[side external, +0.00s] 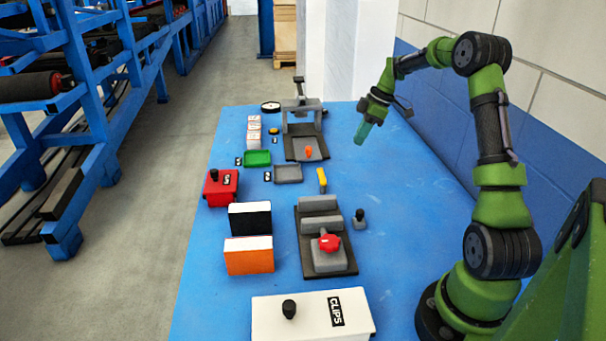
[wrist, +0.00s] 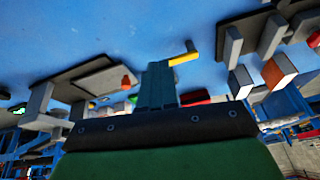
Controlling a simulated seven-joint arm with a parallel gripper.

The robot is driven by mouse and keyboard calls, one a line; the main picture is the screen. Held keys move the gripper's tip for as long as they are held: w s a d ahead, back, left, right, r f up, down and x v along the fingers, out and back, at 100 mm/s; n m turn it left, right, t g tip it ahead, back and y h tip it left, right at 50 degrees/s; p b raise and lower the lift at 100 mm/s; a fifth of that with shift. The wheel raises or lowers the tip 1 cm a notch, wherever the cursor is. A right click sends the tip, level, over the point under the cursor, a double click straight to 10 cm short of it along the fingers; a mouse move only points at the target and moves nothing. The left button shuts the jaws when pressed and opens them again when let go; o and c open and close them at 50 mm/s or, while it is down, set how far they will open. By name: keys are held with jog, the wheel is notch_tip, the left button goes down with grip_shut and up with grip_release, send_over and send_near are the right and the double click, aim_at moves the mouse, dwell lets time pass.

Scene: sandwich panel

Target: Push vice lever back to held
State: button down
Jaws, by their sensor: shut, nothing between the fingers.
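A grey vice (side external: 319,204) with two block-like jaws stands on a dark base plate in the middle of the blue table. A red star knob (side external: 329,242) sits at its near end. A yellow handle (side external: 322,180) stands up just behind the vice; it shows in the wrist view as a yellow bar (wrist: 184,59) with a grey end. A small black-knobbed post (side external: 360,218) stands right of the vice. I cannot tell for sure which part is the vice lever. My gripper (side external: 361,137) is shut and empty, in the air behind and right of the yellow handle, apart from it; its fingers (wrist: 155,80) point away in the wrist view.
A grey press-like fixture (side external: 302,128) with an orange part (side external: 309,151) stands at the back. Green (side external: 257,158) and grey (side external: 288,174) trays, a red box (side external: 220,188), black and orange blocks (side external: 249,256) and a white CLIPS box (side external: 313,317) lie around. The table right of the vice is mostly clear.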

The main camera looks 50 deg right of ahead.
aim_at(322, 181)
jog(key=shift+a+r+n, duration=0.1)
jog(key=shift+r+n, duration=0.1)
jog(key=shift+n, duration=0.8)
jog(key=x, duration=0.9)
jog(key=shift+w+a+f, duration=0.1)
jog(key=shift+a+f, duration=0.05)
jog(key=shift+f, duration=0.15)
jog(key=shift+w+a+f, duration=0.15)
jog(key=shift+w+a, duration=1)
jog(key=shift+w, duration=0.05)
jog(key=shift+w+a, duration=0.3)
jog(key=shift+w+n, duration=0.2)
jog(key=shift+n, duration=0.5)
